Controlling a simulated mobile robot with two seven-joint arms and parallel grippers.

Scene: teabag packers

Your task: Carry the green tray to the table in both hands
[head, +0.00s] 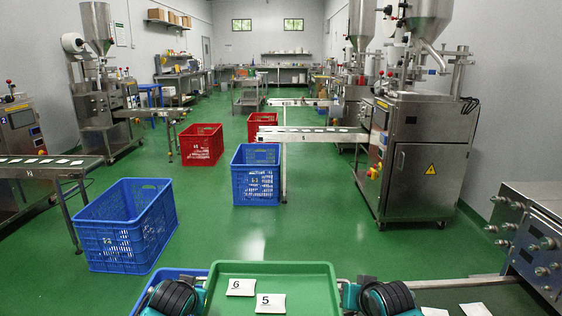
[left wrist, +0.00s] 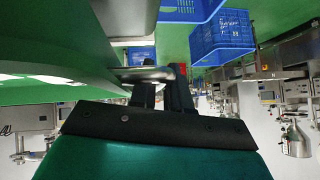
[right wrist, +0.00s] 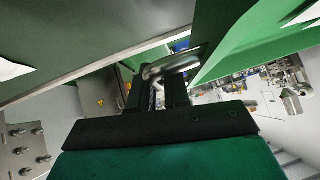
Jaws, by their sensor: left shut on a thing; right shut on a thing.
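The green tray (head: 270,268) is at the bottom middle of the head view, in front of me. Two white sachets marked 6 (head: 241,287) and 5 (head: 270,303) lie in it. My left gripper (head: 203,283) is shut on the tray's left metal handle, which shows between the fingers in the left wrist view (left wrist: 145,74). My right gripper (head: 345,285) is shut on the right metal handle, seen in the right wrist view (right wrist: 172,65). The tray's near part is cut off by the frame. A steel table (head: 285,68) stands at the far back wall; I cannot tell whether it is the task's table.
Blue crates stand at left (head: 125,225) and centre (head: 256,175), red crates (head: 201,145) beyond. Another blue crate (head: 170,274) is close to the tray's left. A conveyor (head: 470,296) with sachets is close at right. Packing machines (head: 425,150) line both sides. Green floor between is open.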

